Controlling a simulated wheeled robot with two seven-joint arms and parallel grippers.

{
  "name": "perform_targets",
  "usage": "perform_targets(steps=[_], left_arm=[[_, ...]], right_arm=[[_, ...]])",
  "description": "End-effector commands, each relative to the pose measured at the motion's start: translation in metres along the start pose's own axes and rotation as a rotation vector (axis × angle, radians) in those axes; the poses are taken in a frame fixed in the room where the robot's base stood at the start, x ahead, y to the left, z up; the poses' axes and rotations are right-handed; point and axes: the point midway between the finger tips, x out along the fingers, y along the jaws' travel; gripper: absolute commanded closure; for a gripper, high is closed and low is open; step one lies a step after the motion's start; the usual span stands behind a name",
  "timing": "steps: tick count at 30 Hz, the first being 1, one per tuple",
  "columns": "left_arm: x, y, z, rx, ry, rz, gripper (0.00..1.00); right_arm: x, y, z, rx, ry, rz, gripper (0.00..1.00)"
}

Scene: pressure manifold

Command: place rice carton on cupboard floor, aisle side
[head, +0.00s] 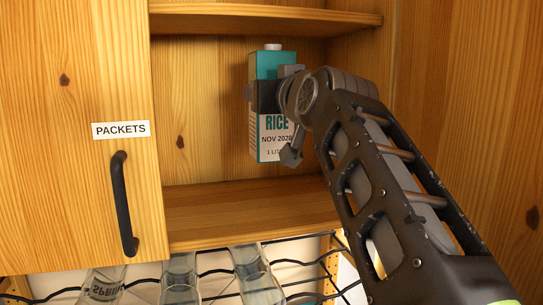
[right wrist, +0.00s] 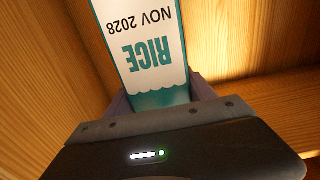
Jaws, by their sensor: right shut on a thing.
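The rice carton (head: 271,140) is a tall teal and white carton with a white cap, marked RICE and NOV 2028. It is upright inside the open cupboard, its base appearing above the cupboard floor (head: 250,205). My right gripper (head: 268,95) is shut around the carton's upper half. In the right wrist view the carton (right wrist: 145,50) shows upside down between the fingers. The carton's right side is partly hidden by my right gripper and arm. My left gripper is not in view.
A shelf (head: 265,20) runs above the carton. A door (head: 75,190) labelled PACKETS, with a black handle, stands at the left. A wooden panel (head: 465,110) is at the right. The visible cupboard floor is clear.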

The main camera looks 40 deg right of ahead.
Motion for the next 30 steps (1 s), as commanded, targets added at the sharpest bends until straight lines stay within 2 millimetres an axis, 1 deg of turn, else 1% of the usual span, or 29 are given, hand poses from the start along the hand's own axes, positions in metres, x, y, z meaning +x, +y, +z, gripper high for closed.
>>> perform_targets(steps=[1, 4, 12, 14, 16, 25, 28, 30], left_arm=[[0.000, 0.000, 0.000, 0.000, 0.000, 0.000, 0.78], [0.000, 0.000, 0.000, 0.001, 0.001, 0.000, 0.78], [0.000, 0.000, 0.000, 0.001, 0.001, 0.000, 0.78], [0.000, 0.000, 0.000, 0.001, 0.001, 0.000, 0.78], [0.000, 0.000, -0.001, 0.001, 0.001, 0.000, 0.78], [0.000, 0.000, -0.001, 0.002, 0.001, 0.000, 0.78], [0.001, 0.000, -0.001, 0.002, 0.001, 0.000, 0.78], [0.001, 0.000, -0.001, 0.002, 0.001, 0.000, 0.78]], right_arm=[[-0.002, -0.001, -0.002, -0.001, 0.009, 0.000, 1.00], [-0.002, -0.001, 0.006, -0.002, 0.008, 0.000, 1.00], [-0.002, -0.001, 0.045, -0.001, 0.007, 0.000, 1.00], [-0.001, -0.001, 0.051, 0.000, 0.008, -0.001, 1.00], [-0.001, -0.001, 0.053, -0.001, 0.009, 0.000, 1.00], [-0.001, 0.000, 0.054, -0.001, 0.010, 0.000, 1.00], [-0.001, -0.001, 0.061, 0.000, 0.007, 0.000, 1.00], [-0.002, -0.001, 0.069, 0.000, 0.007, 0.000, 1.00]])
